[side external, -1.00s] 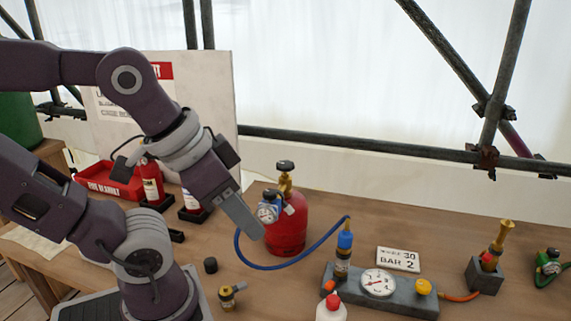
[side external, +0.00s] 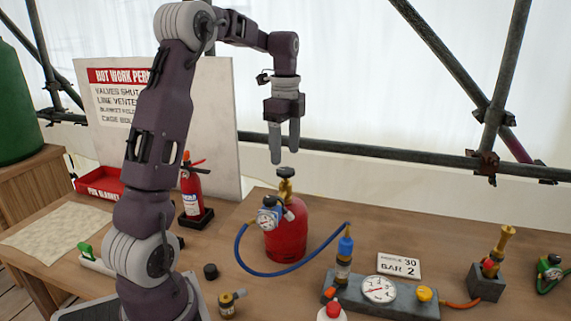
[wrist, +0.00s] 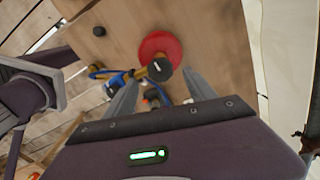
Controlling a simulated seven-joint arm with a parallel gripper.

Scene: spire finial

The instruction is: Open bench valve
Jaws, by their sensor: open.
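A red gas cylinder (side external: 286,232) stands upright on the bench with a brass valve topped by a black knob (side external: 286,172). A blue-cased gauge (side external: 268,219) hangs on its left side, and a blue hose runs to a grey bench block (side external: 396,298). The block carries a blue-topped fitting (side external: 344,246), a round gauge (side external: 379,289) and a yellow knob (side external: 424,294). My gripper (side external: 284,154) is open and empty, pointing down just above the cylinder's black knob. In the wrist view, the black knob (wrist: 160,69) shows between my fingertips, with the red cylinder behind it.
A plate reading 30 and BAR 2 (side external: 399,265) lies behind the block. A brass torch-like fitting (side external: 497,250) stands at right, a fire extinguisher (side external: 192,188) at left. A brass fitting (side external: 227,304) and a black cap (side external: 210,271) sit in front. Scaffold poles cross behind.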

